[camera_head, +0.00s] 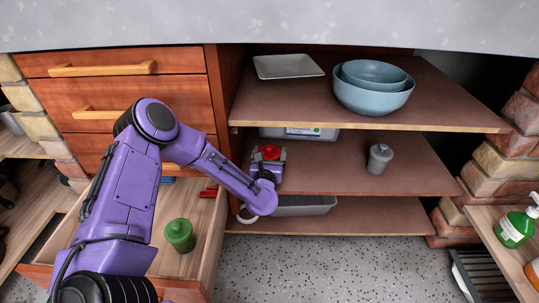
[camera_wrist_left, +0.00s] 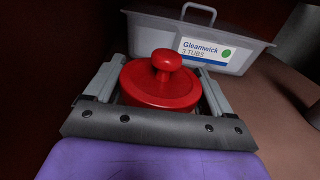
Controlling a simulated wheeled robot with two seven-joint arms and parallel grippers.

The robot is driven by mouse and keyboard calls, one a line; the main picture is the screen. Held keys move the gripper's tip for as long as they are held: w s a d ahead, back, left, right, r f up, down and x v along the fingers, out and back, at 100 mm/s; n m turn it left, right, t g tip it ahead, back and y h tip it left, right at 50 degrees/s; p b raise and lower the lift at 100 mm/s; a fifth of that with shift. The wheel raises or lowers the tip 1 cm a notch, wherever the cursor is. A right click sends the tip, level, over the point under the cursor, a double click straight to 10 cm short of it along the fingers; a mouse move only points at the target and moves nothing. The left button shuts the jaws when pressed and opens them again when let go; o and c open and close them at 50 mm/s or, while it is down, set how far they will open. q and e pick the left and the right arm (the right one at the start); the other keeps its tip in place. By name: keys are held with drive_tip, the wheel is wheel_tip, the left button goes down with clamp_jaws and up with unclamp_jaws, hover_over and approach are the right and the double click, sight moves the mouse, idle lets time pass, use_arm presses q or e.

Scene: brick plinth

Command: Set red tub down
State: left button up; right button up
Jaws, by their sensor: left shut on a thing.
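The red tub (camera_head: 269,152) has a round lid with a knob. It is between the fingers of my left gripper (camera_head: 267,158), over the middle shelf (camera_head: 320,176) near its left end. In the left wrist view the red tub (camera_wrist_left: 160,82) fills the space between the two grey fingers of my left gripper (camera_wrist_left: 158,90), which is shut on it. The tub's underside is hidden, so I cannot tell whether it touches the shelf. A grey container labelled "Gleamwick 3 TUBS" (camera_wrist_left: 236,56) stands just behind the tub. My right gripper is not in view.
The labelled container (camera_head: 325,134) also shows at the back of the middle shelf. A grey lidded tub (camera_head: 379,158) stands to the right. Blue bowls (camera_head: 372,98) and a tray (camera_head: 289,67) are on the shelf above. A green tub (camera_head: 180,235) is in the open drawer.

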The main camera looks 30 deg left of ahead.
use_arm(q)
drive_tip(key=o, duration=1)
drive_tip(key=shift+c, duration=0.2)
drive_tip(key=shift+r, duration=0.1)
drive_tip(key=shift+s+d+r+p, duration=0.15)
drive_tip(key=shift+s+p, duration=0.1)
drive_tip(key=shift+p, duration=0.2)
drive_tip(key=p+v, duration=0.2)
drive_tip(key=v, duration=0.9)
drive_tip(key=shift+s, duration=0.25)
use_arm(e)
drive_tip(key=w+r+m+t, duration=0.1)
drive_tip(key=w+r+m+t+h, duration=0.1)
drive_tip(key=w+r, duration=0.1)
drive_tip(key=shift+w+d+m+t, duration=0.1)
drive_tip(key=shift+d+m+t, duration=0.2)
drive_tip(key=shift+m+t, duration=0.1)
